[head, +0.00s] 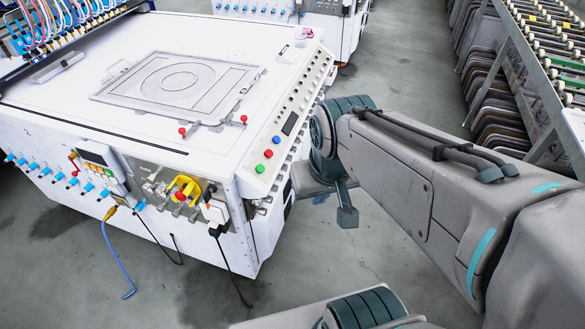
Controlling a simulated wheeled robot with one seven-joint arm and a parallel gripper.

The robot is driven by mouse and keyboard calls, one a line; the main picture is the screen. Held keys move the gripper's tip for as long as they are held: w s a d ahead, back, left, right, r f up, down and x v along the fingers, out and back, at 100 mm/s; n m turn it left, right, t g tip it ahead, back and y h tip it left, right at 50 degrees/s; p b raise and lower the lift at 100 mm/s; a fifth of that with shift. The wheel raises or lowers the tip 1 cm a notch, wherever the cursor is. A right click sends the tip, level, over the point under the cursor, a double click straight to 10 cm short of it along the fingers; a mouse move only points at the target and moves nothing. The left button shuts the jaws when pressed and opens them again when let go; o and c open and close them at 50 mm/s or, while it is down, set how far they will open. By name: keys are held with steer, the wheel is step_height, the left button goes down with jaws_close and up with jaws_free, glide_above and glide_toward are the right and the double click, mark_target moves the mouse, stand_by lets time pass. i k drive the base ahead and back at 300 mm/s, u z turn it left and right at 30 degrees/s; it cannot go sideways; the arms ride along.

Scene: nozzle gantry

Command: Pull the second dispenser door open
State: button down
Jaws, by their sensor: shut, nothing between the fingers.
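A large white machine (60,130) fills the left and middle of the head view. I cannot make out which part of it is the second dispenser door. Its right side, below the sloped button panel (290,120), is seen at a steep angle and partly hidden by my arm. My gripper (346,213) hangs below my wrist, just right of the machine's right side and over the floor. It looks shut and holds nothing visible. It appears apart from the machine, though the gap is hard to judge.
The machine's near end carries a yellow fitting (185,187), a small control box (97,154) and blue connectors. A blue cable (115,255) hangs to the floor. A rack with rollers (540,60) stands at the right. Open grey floor (405,65) lies between rack and machine.

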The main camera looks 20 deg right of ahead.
mark_target(266, 230)
steer(key=z, duration=0.15)
steer(key=i, duration=0.6)
steer(key=u, duration=0.05)
steer(key=k, duration=0.5)
steer(key=z, duration=1)
steer(key=i, duration=1.4)
steer(key=u, duration=0.65)
